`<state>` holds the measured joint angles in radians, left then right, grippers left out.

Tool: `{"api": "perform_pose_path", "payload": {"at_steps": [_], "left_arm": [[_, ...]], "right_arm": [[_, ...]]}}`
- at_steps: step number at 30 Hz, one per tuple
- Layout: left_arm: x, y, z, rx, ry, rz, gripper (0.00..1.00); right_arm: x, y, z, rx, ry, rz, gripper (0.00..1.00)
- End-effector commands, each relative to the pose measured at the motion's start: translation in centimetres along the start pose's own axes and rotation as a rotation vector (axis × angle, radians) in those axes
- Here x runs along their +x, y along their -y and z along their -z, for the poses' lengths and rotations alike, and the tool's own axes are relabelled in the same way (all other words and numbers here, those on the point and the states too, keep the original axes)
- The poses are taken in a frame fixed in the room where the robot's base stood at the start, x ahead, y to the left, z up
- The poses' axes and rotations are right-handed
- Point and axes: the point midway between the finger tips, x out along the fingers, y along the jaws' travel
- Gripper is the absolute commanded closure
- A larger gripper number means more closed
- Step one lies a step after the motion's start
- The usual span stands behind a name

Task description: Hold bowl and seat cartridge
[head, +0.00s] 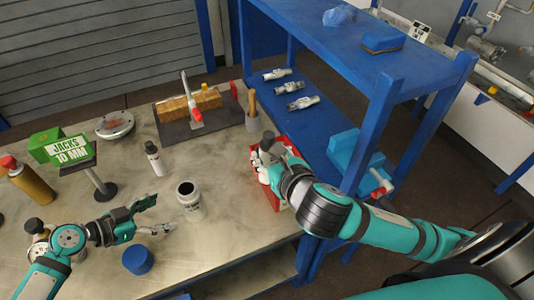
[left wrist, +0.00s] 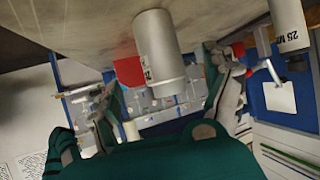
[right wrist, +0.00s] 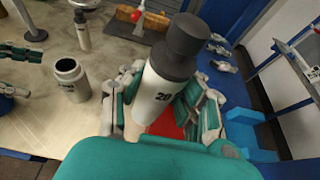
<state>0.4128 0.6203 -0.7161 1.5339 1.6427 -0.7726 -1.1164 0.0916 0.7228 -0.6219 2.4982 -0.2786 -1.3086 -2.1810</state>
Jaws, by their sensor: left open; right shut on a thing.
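The open-topped white bowl (head: 190,201), with a dark mouth, stands upright on the bench. My left gripper (head: 155,217) is open and empty just left of it, and the fingers do not touch it. In the left wrist view the bowl (left wrist: 160,50) lies ahead, between the two fingers. My right gripper (head: 272,165) is shut on a white cartridge (right wrist: 150,97) with a dark grey cap and the number 20. It holds the cartridge at the bench's right side, above a red tray; the fingers hide part of its body.
A white bottle with a dark cap (head: 154,158) stands behind the bowl. A blue round piece (head: 137,260) lies in front of my left gripper. A blue shelf (head: 375,125) borders the right.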

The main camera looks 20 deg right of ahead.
Motion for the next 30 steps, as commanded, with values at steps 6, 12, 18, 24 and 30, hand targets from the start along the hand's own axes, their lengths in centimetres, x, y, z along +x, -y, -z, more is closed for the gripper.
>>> {"api": "perform_pose_path", "payload": {"at_steps": [6,12,18,24,30], "left_arm": [[3.2,0.0,0.1,-0.001,-0.002,-0.001,0.15],[6.4,-0.1,-0.4,0.003,-0.002,-0.002,0.15],[8.3,-0.1,-0.2,0.002,-0.001,-0.001,0.15],[9.0,0.0,0.0,0.002,0.001,0.0,0.15],[9.0,-0.1,0.1,0.001,0.001,-0.001,0.15]], "right_arm": [[0.1,0.0,0.2,0.0,0.0,0.0,1.0],[0.7,0.0,1.6,0.0,0.0,0.0,1.0],[1.2,0.0,3.0,0.0,0.0,0.0,1.0],[1.4,0.0,3.3,0.0,0.001,0.0,1.0],[1.4,0.0,3.3,0.0,0.0,0.0,1.0]]}}
